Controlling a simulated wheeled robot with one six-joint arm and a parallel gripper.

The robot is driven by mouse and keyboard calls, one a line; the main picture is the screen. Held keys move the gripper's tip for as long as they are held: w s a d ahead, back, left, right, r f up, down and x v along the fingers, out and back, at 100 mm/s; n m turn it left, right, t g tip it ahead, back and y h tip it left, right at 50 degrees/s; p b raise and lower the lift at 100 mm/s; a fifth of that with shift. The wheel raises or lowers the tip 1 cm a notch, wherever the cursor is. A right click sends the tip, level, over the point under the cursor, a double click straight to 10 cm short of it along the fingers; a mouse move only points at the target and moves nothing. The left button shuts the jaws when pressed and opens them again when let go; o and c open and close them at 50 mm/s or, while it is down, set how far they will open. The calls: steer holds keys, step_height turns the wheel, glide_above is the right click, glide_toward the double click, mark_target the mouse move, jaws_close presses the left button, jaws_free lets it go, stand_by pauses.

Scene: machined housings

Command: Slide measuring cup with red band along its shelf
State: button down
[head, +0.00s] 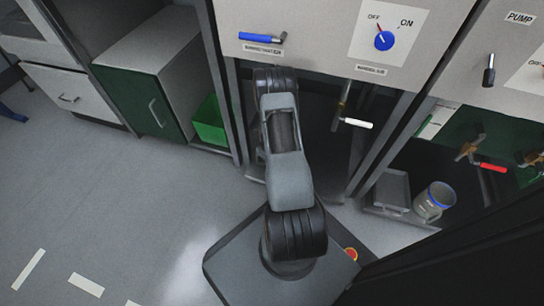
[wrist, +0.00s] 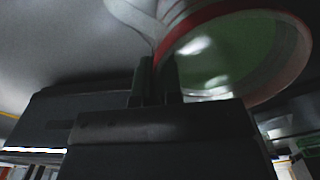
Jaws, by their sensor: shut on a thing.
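The measuring cup with the red band (wrist: 285,55) fills the upper right of the wrist view. It is pale, with the red band along its rim and a greenish inside, and it looks tilted in this view. My gripper (wrist: 157,75) is shut on the cup, with its two dark fingers close together at the cup's near left edge by a pale curved part. The exact spot between the fingers is hidden. In the head view my arm reaches under the front panel, and the gripper and this cup are hidden there.
A cup with a blue band (head: 435,200) stands in the right bay beside a grey tray (head: 392,190). A white-handled valve (head: 357,123) hangs in the middle bay, and a red-handled valve (head: 493,167) is at the right. Frame posts flank the bays. A green bin (head: 209,123) sits left.

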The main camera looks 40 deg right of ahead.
steer(key=shift+w+a, duration=0.15)
steer(key=shift+a, duration=0.1)
steer(key=c, duration=1.2)
jaws_free()
step_height(320, 180, up, 14)
steer(key=p, duration=0.6)
steer(key=shift+f, duration=0.15)
